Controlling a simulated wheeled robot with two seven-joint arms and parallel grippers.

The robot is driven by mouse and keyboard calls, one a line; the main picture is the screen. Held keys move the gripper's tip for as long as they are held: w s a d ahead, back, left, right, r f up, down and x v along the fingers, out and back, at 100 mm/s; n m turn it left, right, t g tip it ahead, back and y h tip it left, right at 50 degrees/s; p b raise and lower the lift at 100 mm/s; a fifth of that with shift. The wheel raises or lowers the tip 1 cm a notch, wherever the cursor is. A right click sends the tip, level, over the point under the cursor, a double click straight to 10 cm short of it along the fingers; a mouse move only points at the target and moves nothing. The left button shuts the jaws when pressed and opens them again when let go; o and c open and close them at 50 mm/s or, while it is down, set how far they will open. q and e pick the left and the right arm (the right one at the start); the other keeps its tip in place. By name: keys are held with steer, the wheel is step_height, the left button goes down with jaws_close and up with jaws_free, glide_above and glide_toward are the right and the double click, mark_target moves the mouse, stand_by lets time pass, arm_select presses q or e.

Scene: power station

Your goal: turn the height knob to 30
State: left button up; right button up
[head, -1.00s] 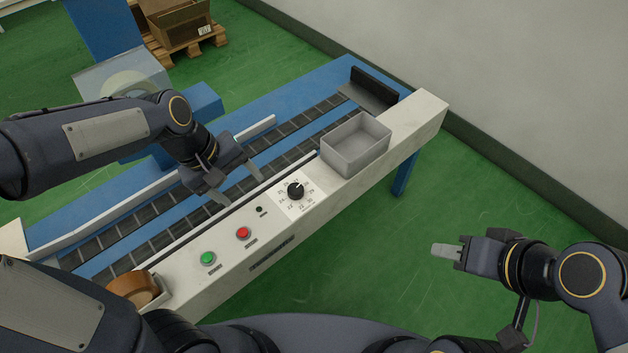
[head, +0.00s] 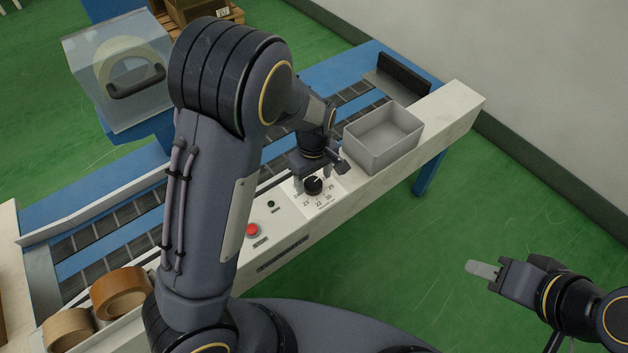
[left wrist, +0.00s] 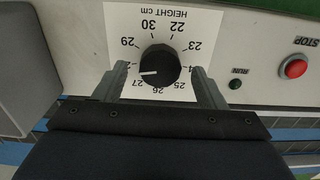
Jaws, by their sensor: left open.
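The black height knob (left wrist: 159,65) sits on a white dial plate (left wrist: 205,20) with numbers from 22 to 30. Its white pointer mark faces left in the left wrist view, between 27 and 28. The 30 is at the upper left of that dial. In the head view the knob (head: 313,186) is on the white control panel. My left gripper (left wrist: 160,72) is open, with one finger on each side of the knob and a gap visible to each. My right gripper (head: 483,269) hangs over the floor at right; its finger gap cannot be made out.
A red stop button (head: 252,230) and small run light (head: 270,204) lie beside the dial. A grey open bin (head: 384,138) stands on the panel close to my left gripper. Tape rolls (head: 120,291) sit at the lower left. The conveyor (head: 110,225) runs behind.

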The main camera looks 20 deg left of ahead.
arm_select(q)
steer(key=shift+f, duration=0.55)
steer(key=shift+c, duration=0.4)
steer(key=c, duration=0.9)
steer(key=shift+r+m, duration=0.1)
steer(key=shift+m, duration=0.2)
